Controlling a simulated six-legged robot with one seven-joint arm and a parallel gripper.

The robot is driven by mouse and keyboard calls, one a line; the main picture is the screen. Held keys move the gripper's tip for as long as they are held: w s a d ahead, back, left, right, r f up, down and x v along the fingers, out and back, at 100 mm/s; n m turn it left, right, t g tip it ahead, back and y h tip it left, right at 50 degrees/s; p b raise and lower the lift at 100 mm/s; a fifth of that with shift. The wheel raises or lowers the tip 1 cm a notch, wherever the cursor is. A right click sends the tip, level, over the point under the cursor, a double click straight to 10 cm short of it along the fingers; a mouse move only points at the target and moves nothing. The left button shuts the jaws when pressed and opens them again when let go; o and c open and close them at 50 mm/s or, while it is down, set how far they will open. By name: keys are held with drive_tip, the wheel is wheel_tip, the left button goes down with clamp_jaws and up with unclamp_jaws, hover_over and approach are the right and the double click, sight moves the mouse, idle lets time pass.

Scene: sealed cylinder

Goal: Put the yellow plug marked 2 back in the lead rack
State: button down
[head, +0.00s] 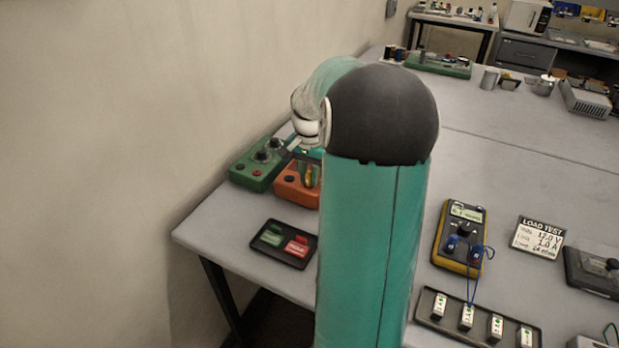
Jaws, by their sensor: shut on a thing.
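My gripper (309,171) is at the upper left, over the orange box, partly hidden behind my own arm. Its jaws are shut on a small yellow thing (309,179), which appears to be the yellow plug; its mark cannot be read. I cannot tell whether the plug touches the orange box (293,190) behind it. I cannot identify the lead rack with certainty. A black tray (424,304) at the lower right holds several white labelled blocks.
A green box (247,173) with knobs stands left of the orange box, near the wall. A small black tray (266,251) with green and red tags lies in front. A yellow multimeter (447,249) with blue leads and a load test sign (538,238) lie right. The table's middle is mostly clear.

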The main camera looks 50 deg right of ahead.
sight(310, 171)
drive_tip(key=shift+r, duration=0.1)
drive_tip(key=shift+r, duration=2.95)
drive_tip(key=shift+d, duration=0.1)
